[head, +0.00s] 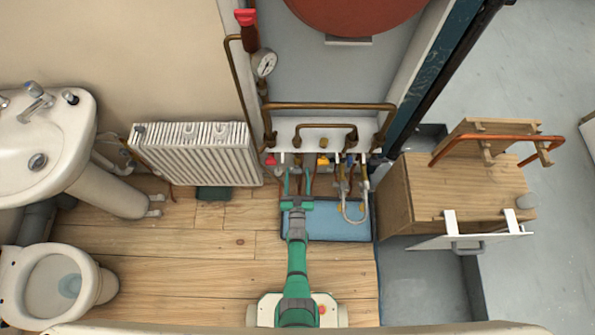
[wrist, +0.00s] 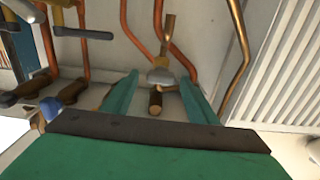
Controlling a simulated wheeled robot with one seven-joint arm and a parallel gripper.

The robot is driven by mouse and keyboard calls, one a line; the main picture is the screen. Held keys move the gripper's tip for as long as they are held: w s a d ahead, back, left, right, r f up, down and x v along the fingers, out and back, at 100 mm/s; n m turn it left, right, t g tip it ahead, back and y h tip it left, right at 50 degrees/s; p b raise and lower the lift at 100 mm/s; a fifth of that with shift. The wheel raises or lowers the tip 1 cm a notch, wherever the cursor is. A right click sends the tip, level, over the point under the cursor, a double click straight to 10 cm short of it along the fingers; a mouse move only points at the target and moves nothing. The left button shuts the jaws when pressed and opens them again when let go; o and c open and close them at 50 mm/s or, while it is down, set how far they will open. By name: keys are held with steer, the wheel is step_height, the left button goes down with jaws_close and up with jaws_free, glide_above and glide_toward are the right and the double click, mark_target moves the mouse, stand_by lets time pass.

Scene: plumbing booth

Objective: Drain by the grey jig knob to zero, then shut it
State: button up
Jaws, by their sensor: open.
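My gripper (head: 297,177) is open at the foot of the pipe manifold in the head view, its green fingers pointing at the wall. In the wrist view a small grey knob (wrist: 160,76) on a brass fitting shows between the two fingertips; the fingers do not visibly grip it. A brass stub (wrist: 155,101) is below it. I cannot tell for sure that this is the jig knob. A pressure gauge (head: 264,63) is on the upright pipe at the left of the wall panel; its reading is too small to tell.
Copper pipes (head: 325,106) and a red valve handle (head: 270,160) sit by the gripper. A blue tray (head: 340,228) lies below. A white radiator (head: 195,152) stands left, a wooden bench (head: 450,185) right. More dark levers (wrist: 80,33) show at the wrist view's left.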

steer(key=s, duration=0.9)
stand_by(0.3)
steer(key=s+r+g, duration=0.1)
steer(key=s+r, duration=1.2)
steer(key=s, duration=0.4)
steer(key=s+r, duration=0.4)
steer(key=r, duration=0.7)
steer(key=s+r+g, duration=0.1)
steer(key=s+r, duration=0.3)
steer(key=r, duration=0.8)
steer(key=shift+s+r+g, duration=0.15)
steer(key=shift+s+g, duration=0.15)
steer(key=shift+s, duration=0.1)
steer(key=shift+d, duration=0.1)
